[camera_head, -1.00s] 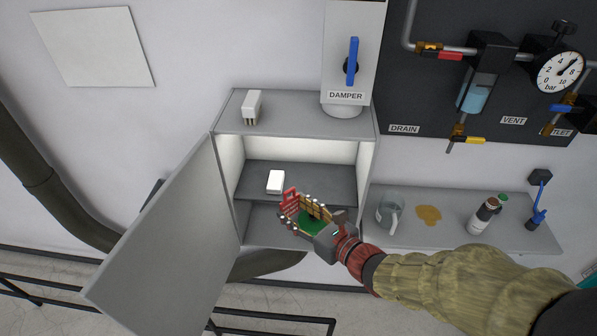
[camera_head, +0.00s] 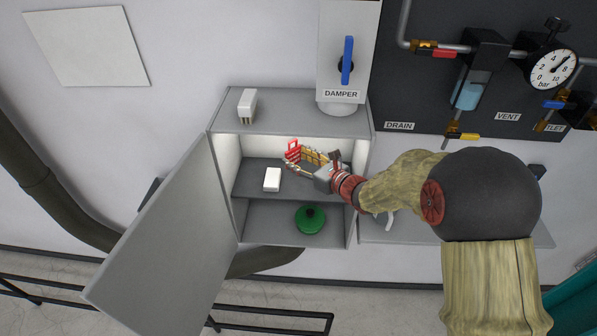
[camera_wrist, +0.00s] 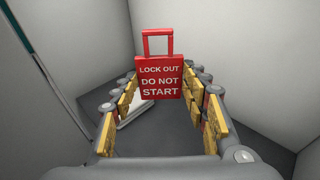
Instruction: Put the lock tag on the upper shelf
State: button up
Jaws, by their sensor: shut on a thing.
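The red lock tag (camera_wrist: 160,82) reads "LOCK OUT DO NOT START" and is held between the tips of my gripper (camera_wrist: 160,98), which is shut on it. In the head view the tag (camera_head: 292,151) is inside the open cabinet, above the upper shelf (camera_head: 253,184). My gripper (camera_head: 305,158) reaches in from the right. A white box (camera_head: 272,179) lies on that shelf, left of and below the tag in the picture. In the wrist view the white box is partly hidden behind the left finger. I cannot tell whether the tag touches the shelf.
A green round object (camera_head: 310,220) sits on the lower shelf. The cabinet door (camera_head: 170,235) stands open at the left. A white plug-like block (camera_head: 247,105) is on the cabinet top, by the damper post. My arm hides most of the side shelf at right.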

notch_tip(320, 180, down, 6)
jog(key=shift+s+r, duration=0.1)
jog(key=shift+r, duration=0.1)
jog(key=shift+w+f, duration=0.15)
jog(key=shift+w, duration=0.05)
jog(key=shift+s, duration=0.1)
jog(key=shift+f, duration=0.15)
jog(key=o, duration=0.9)
